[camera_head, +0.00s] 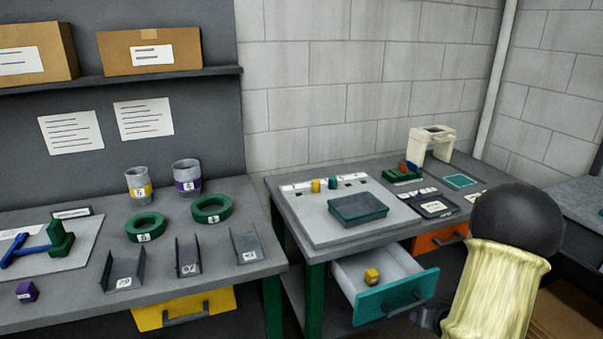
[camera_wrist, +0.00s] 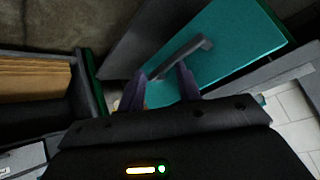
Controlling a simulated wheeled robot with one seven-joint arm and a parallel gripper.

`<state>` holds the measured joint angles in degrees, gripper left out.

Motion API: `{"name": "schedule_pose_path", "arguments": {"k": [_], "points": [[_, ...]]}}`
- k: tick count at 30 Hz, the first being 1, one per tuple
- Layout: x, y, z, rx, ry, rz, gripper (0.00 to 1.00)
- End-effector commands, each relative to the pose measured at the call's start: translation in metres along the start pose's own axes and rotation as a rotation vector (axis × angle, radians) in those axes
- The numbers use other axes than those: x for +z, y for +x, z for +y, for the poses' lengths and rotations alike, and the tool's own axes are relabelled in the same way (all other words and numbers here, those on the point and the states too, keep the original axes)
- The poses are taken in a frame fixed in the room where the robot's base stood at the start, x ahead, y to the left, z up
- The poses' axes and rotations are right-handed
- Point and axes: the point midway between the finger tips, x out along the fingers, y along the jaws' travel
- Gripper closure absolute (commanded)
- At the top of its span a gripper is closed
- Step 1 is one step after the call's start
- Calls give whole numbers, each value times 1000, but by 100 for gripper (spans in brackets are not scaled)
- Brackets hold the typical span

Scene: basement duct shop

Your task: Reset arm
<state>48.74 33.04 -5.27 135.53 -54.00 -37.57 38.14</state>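My gripper (camera_wrist: 160,80) shows in the wrist view with its two dark purple fingers apart. It is open, with nothing seen held between the fingers. The grey bar handle (camera_wrist: 182,57) of the teal drawer front (camera_wrist: 225,50) lies just beyond the fingertips; I cannot tell whether they touch it. In the head view the teal drawer (camera_head: 397,296) is pulled out, with a yellow block (camera_head: 371,276) inside. My arm covers the lower right there, and my gripper is not clearly seen in that view.
The right bench (camera_head: 300,249) holds a dark teal tray (camera_head: 358,209), small yellow and teal pieces and a cream stand (camera_head: 432,144). An orange drawer (camera_head: 440,239) sits beside the open one. The left bench holds green rings (camera_head: 212,208), cups and brackets above a yellow drawer (camera_head: 185,309).

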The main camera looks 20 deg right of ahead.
Motion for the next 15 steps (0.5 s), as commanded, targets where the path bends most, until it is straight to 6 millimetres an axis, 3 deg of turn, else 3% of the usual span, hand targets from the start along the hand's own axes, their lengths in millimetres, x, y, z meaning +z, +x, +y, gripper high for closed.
{"name": "schedule_pose_path", "arguments": {"k": [1,8,15], "points": [[-5,-2,-21,22,-51,-17,65],[2,-23,-99,110,-226,-126,65],[42,-66,-178,117,-376,-283,65]]}}
